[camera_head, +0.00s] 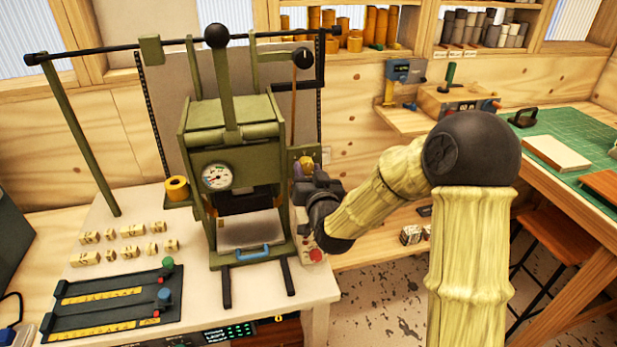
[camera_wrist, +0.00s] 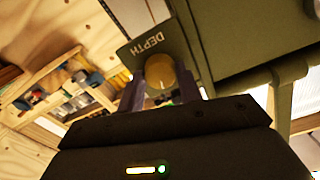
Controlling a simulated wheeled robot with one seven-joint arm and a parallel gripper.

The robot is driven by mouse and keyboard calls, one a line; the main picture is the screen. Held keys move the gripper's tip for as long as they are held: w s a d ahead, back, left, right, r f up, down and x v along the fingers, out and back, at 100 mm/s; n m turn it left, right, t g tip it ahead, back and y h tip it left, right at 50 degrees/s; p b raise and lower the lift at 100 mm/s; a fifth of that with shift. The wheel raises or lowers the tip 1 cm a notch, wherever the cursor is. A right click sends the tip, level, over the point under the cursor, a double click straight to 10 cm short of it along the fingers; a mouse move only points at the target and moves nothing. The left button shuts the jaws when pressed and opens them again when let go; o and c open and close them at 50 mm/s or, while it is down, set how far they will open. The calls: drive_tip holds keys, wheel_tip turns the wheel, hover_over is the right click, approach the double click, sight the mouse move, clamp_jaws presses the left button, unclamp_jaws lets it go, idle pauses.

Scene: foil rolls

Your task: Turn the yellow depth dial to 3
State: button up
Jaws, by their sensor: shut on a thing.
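The yellow depth dial (camera_wrist: 168,78) is on a dark plate (camera_wrist: 150,45) marked DEPTH in the wrist view. It also shows small in the head view (camera_head: 306,163), on the right side of the green press (camera_head: 232,140). My gripper (camera_wrist: 166,88) is shut on the dial, with one purple-grey finger on each side of it. A light index line shows on the dial's face. I cannot read any numbers around the dial, so its setting cannot be told. In the head view my gripper (camera_head: 305,178) reaches the dial from the right, and my wrist partly covers the plate.
A red button (camera_head: 316,255) sits below my wrist. Small type blocks (camera_head: 131,231) and a black slotted tray (camera_head: 113,303) lie on the table. A green-matted bench (camera_head: 575,140) stands at right.

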drive_tip(key=m+b, duration=0.2)
drive_tip(key=m, duration=0.1)
drive_tip(key=shift+f+m+b, duration=0.2)
drive_tip(key=shift+m+b, duration=0.1)
drive_tip(key=shift+b, duration=0.05)
drive_tip(key=shift+r+m+b, duration=0.15)
drive_tip(key=shift+m+b, duration=0.85)
drive_tip(key=shift+m, duration=0.7)
drive_tip(key=o, duration=1)
